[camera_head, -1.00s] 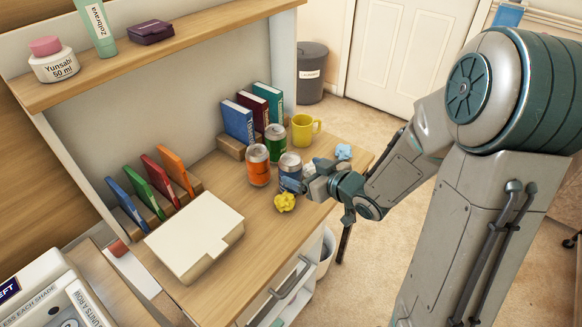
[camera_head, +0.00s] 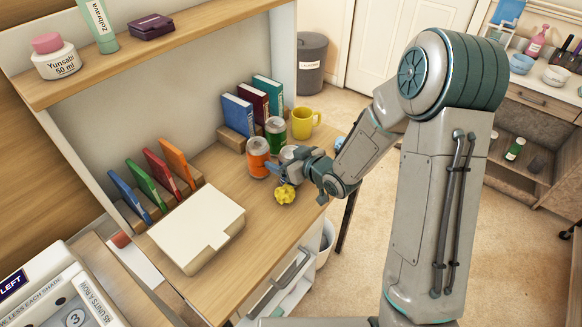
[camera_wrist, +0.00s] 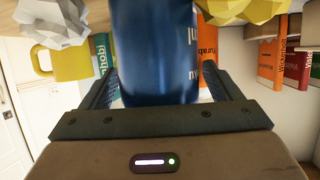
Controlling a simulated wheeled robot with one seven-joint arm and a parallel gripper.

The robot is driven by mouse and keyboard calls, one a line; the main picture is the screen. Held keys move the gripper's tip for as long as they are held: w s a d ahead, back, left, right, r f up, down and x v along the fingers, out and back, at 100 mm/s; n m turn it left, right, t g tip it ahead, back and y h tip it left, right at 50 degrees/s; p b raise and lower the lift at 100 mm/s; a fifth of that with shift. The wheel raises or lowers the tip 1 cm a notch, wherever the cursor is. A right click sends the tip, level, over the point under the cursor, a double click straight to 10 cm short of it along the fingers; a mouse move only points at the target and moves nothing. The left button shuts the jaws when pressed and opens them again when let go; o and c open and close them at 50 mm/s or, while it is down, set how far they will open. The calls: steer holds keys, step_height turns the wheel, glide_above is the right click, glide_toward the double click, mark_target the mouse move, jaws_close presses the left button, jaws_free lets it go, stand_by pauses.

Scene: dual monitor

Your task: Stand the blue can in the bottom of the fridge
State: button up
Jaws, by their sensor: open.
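The blue can (camera_wrist: 155,45) fills the middle of the wrist view, between the two fingers of my gripper (camera_wrist: 158,86). The fingers stand apart on either side of it; I cannot tell whether they touch it. In the head view my gripper (camera_head: 283,168) is at the can on the desk, and hides most of it; its grey top (camera_head: 287,152) shows behind the gripper.
An orange can (camera_head: 258,158) and a green can (camera_head: 275,137) stand close by on the desk (camera_head: 255,225). A yellow crumpled ball (camera_head: 285,194) lies in front of my gripper. A yellow mug (camera_head: 303,124) stands behind. Clear floor lies to the right.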

steer(key=c, duration=1.4)
steer(key=shift+r, duration=0.1)
